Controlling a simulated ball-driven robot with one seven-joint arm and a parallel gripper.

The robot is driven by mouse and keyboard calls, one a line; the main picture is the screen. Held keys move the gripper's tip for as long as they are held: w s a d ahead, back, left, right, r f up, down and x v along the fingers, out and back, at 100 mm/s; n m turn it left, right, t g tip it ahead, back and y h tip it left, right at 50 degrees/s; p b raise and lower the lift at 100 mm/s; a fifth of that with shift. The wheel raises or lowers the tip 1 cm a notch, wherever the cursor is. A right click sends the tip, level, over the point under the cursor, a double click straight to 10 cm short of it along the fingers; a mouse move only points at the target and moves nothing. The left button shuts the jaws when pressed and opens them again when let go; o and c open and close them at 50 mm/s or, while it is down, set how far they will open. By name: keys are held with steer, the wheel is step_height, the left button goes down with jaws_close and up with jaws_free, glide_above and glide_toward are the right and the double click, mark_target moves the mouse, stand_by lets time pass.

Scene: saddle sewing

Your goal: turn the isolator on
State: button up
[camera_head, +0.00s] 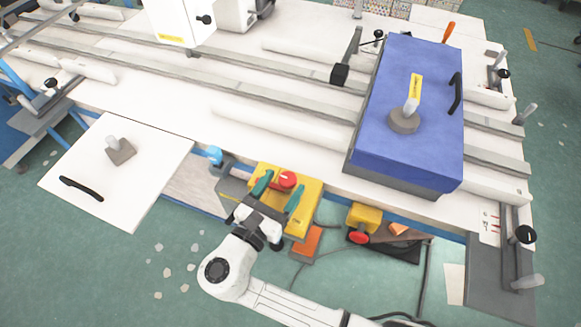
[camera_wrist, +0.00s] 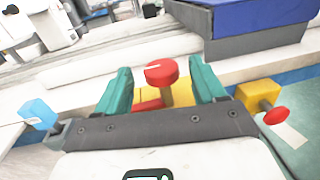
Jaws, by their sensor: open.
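The isolator is a yellow box (camera_head: 308,197) at the table's front edge with a round red knob (camera_head: 288,180) on it. In the wrist view the red knob (camera_wrist: 161,72) stands on a short stem, with a white mark across its top. My gripper (camera_head: 278,190) has green fingers and is open over the yellow box. In the wrist view my gripper (camera_wrist: 160,88) has one finger on each side of the knob, with gaps between. I cannot tell the depth between fingertips and knob. The box is mostly hidden behind the gripper in the wrist view.
A second yellow box with a red button (camera_head: 359,237) sits to the right. A blue block (camera_head: 400,150) with a handle lies on the table (camera_head: 250,143). A blue clamp (camera_head: 215,154) is left of the isolator. A white panel (camera_head: 150,165) is further left.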

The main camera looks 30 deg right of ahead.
mark_target(291, 173)
steer(key=shift+p+x, duration=0.3)
steer(key=shift+x, duration=1.95)
jaws_close()
